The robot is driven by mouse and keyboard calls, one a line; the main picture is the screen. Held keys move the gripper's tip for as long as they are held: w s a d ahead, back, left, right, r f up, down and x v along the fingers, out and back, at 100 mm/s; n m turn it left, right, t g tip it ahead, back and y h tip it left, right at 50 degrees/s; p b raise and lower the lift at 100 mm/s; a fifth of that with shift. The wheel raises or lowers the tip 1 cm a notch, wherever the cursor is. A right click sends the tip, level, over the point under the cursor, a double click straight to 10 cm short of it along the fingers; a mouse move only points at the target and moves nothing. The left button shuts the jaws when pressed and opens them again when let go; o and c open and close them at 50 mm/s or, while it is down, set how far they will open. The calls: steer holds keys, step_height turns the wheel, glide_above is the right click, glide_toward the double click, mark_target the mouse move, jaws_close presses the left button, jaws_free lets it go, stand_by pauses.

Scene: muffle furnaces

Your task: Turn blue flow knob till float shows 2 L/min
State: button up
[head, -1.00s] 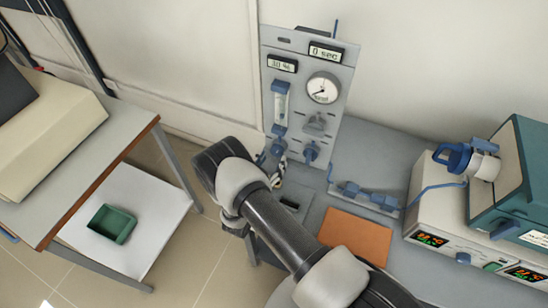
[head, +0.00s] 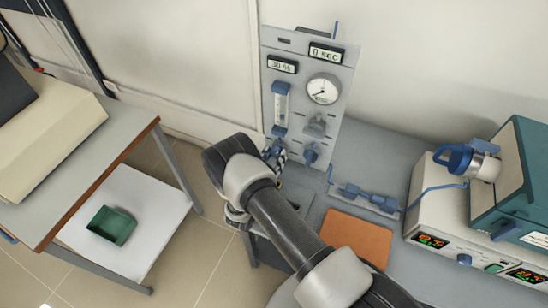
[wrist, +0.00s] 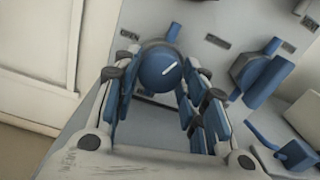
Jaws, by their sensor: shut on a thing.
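In the head view my gripper (head: 274,155) is at the lower left of the grey panel and mostly hides the knob. Above it is the flow tube (head: 281,106) with blue end fittings. The float's reading is too small to tell.
The grey panel (head: 346,80) also bears a round gauge (head: 323,90), digital displays and a second blue knob (head: 311,153) close to the right. A blue valve line (head: 367,195), an orange mat (head: 356,238) and a furnace (head: 522,170) stand on the bench at right.

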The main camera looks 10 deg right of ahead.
steer(key=c, duration=0.3)
steer(key=shift+n+b, duration=0.4)
steer(key=shift+n, duration=0.3)
steer(key=o, duration=1)
steer(key=shift+o, duration=0.2)
steer(key=shift+s, duration=0.1)
steer(key=v, duration=1.2)
